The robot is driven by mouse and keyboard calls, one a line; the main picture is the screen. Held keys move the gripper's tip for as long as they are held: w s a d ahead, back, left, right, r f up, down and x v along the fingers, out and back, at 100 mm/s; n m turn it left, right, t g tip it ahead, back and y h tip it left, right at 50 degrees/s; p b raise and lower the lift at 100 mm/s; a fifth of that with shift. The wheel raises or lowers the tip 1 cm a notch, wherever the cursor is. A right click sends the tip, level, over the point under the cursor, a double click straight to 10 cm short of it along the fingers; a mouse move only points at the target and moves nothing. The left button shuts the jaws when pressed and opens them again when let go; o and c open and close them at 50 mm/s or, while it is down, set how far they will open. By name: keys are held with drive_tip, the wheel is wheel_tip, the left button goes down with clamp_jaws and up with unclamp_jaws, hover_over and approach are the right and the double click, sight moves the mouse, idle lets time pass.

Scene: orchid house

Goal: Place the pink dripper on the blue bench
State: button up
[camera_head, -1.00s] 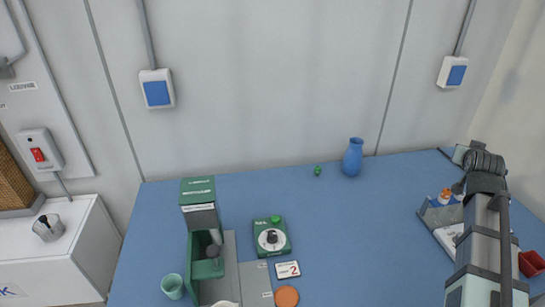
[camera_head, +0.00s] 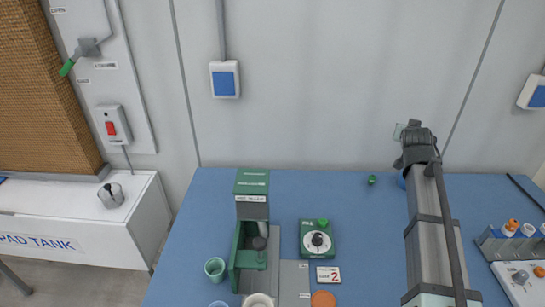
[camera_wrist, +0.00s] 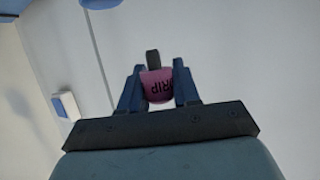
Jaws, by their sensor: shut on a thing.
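The dripper cannot be made out there.
A green machine (camera_head: 252,185), a green dial box (camera_head: 318,239), a cup (camera_head: 215,267) and an orange disc (camera_head: 323,299) stand at the bench's left front. A rack of bottles (camera_head: 497,247) stands right. The back middle is clear.

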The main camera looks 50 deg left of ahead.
drive_tip(key=s+a+n+g+y, duration=0.1)
drive_tip(key=s+a, duration=0.5)
drive_tip(key=a, duration=0.7)
drive_tip(key=s+a+n+g+y, duration=0.1)
drive_tip(key=s+a+n+y, duration=0.1)
drive_tip(key=s+a, duration=0.8)
drive_tip(key=s+a+f+n+g+y, duration=0.1)
drive_tip(key=s+a, duration=0.7)
drive_tip(key=a, duration=0.3)
drive_tip(key=s+a+n+g+y, duration=0.1)
drive_tip(key=s+a, duration=0.7)
drive_tip(key=a, duration=0.4)
drive_tip(key=n+g+y, duration=0.2)
drive_tip(key=n+g, duration=0.2)
drive_tip(key=n, duration=0.1)
hover_over(86, 203)
wheel_tip(86, 203, down, 17)
drive_tip(key=shift+f, duration=4.75)
drive_tip(key=shift+f, duration=0.1)
drive_tip(key=o, duration=1)
